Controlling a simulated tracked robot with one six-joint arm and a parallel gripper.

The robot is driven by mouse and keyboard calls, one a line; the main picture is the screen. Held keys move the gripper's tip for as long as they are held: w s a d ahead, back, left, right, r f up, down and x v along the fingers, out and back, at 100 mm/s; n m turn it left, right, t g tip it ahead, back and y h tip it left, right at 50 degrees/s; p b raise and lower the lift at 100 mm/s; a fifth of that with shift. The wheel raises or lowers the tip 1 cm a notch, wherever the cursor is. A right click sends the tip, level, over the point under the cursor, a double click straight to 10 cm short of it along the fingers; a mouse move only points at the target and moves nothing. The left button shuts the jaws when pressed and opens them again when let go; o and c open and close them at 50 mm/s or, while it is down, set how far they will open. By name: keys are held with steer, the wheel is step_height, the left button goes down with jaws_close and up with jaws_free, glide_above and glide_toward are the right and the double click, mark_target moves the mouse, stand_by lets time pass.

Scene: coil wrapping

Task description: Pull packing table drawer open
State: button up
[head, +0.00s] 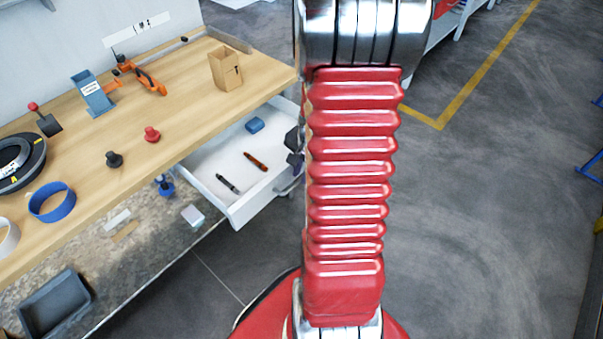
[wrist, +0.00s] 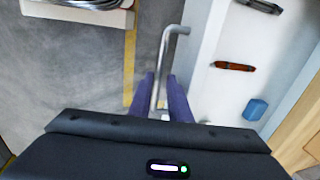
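The packing table's white drawer (head: 236,207) stands pulled out from under the tabletop, on the side facing my arm. Its inside shows a blue item (head: 255,125), an orange-red marker (head: 255,161) and a dark marker (head: 228,184). In the wrist view the drawer (wrist: 207,85) is on the right, with its metal bar handle (wrist: 177,31) along its front. My gripper (wrist: 160,82) has one dark finger on each side of the handle bar, close against it. In the head view my gripper (head: 293,150) is partly hidden behind my red arm.
The wooden tabletop (head: 190,75) carries a cardboard box (head: 225,70), a tape dispenser (head: 92,93), a blue ring (head: 52,202) and a dark coil (head: 20,162). A lower shelf (head: 150,255) holds a grey bin (head: 55,303). Floor (head: 470,220) right of my arm is clear.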

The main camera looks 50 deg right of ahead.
step_height(320, 180, up, 13)
steer(key=s, duration=0.2)
steer(key=shift+s, duration=0.3)
stand_by(0.8)
steer(key=s+a+r+n+t, duration=0.1)
steer(key=a+r+n, duration=0.3)
steer(key=a, duration=0.5)
steer(key=a+r+n+t, duration=0.1)
steer(key=a+r+n, duration=0.4)
steer(key=a, duration=0.5)
steer(key=s+a+r+n+t, duration=0.1)
steer(key=a+r+n, duration=0.3)
steer(key=a+n, duration=0.4)
steer(key=shift+s+a+r+n, duration=0.3)
steer(key=shift+s+a+r, duration=0.1)
steer(key=shift+a, duration=0.25)
